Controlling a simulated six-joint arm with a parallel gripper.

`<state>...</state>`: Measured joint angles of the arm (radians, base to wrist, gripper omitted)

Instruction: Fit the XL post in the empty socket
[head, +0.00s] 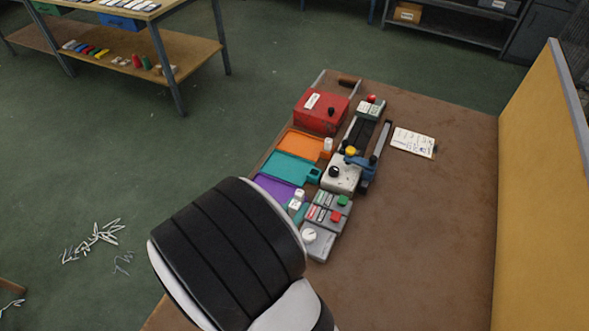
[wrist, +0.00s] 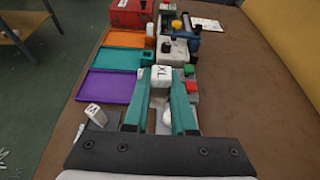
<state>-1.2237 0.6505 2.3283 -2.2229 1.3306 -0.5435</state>
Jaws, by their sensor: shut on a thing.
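The white XL post (wrist: 161,73) is between the teal fingertips of my gripper (wrist: 160,84) in the wrist view, with its lettered top facing the camera. In the head view my gripper (head: 298,206) is mostly hidden behind my arm, near the purple tray's right end. Two white blocks show there; I cannot tell which is held. A teal socket block (wrist: 146,59) with a dark, empty opening stands at the right end of the teal tray; it also shows in the head view (head: 313,174). A white post (wrist: 149,30) stands at the orange tray's right end.
The orange (wrist: 124,38), teal (wrist: 113,55) and purple (wrist: 107,86) trays line the bench's left side. Another marked white block (wrist: 95,115) lies left of my gripper. A red box (head: 320,111) and grey machine (head: 340,177) stand nearby.

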